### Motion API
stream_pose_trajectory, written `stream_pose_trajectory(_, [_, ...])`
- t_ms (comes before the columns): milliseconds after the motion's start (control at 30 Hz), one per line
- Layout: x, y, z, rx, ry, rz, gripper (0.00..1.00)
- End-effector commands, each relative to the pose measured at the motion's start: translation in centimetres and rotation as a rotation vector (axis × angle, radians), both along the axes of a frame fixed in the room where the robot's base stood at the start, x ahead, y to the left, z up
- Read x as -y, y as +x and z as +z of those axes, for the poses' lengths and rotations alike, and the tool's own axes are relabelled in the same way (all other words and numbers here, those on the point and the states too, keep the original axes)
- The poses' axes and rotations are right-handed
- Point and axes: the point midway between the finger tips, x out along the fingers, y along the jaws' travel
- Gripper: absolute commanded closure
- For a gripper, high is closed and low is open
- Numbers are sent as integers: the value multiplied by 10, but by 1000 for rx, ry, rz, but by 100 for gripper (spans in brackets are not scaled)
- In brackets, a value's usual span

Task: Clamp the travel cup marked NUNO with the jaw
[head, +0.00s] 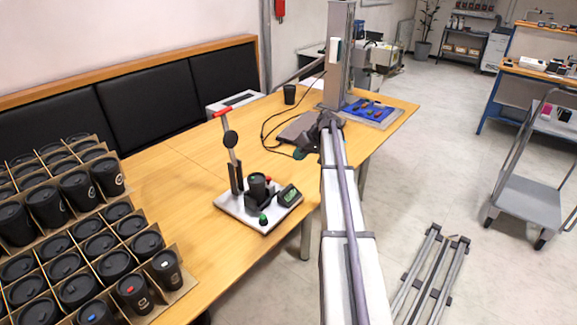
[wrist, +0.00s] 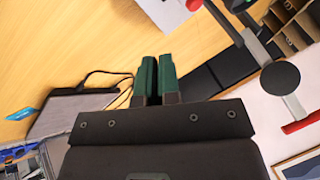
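I cannot tell whether the jaw touches the cup. In the wrist view the lever's disc (wrist: 280,78) is at right. My gripper (head: 302,151), with green fingers, is beyond and right of the fixture. In the wrist view its fingers (wrist: 157,75) are together and empty.
Divided cartons (head: 150,245) of black lidded cups fill the left. The left-middle table is clear.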

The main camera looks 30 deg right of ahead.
Motion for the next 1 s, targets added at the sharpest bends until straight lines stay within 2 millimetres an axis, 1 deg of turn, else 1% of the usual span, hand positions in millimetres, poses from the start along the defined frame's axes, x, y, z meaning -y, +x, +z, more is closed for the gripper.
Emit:
stream_pose_trajectory(33, [-4, 4, -15, -1, 0, 1, 100])
stream_pose_trajectory(400, [-36, 35, -84, -2, 0, 1, 100])
stream_pose_trajectory(500, [-55, 36, -78, -1, -1, 2, 100])
stream_pose_trajectory(633, [-70, 38, -79, -1, 0, 0, 100])
stream_pose_trajectory(767, [-76, 39, -79, -2, 0, 0, 100])
stream_pose_trajectory(1000, [-75, 39, -79, -2, -1, 0, 100])
